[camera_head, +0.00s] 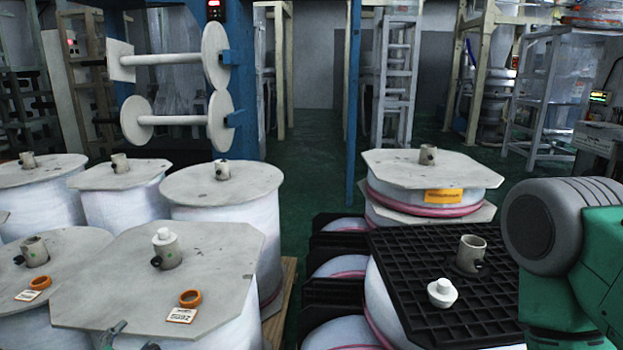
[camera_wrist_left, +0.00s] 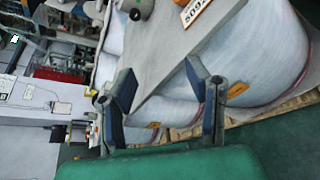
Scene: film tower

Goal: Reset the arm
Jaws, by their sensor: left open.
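My left gripper (camera_head: 132,340) shows only as fingertips at the bottom edge of the head view, in front of the near octagonal-topped reel (camera_head: 95,290). In the left wrist view, the left gripper (camera_wrist_left: 158,82) has its two dark fingers spread apart with nothing held between them. A reel's grey top and white film lie beyond the fingers; I cannot tell whether they touch. A green and grey link of my right arm (camera_head: 575,260) stands at the right of the head view. Its gripper is out of view.
White film reels crowd the left, one with an orange ring (camera_head: 190,298) on top. A black grid-topped reel (camera_head: 400,270) carries a white fitting (camera_head: 442,293). A reel with an orange label (camera_head: 444,196) stands behind. A green floor aisle (camera_head: 300,180) is clear between the groups.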

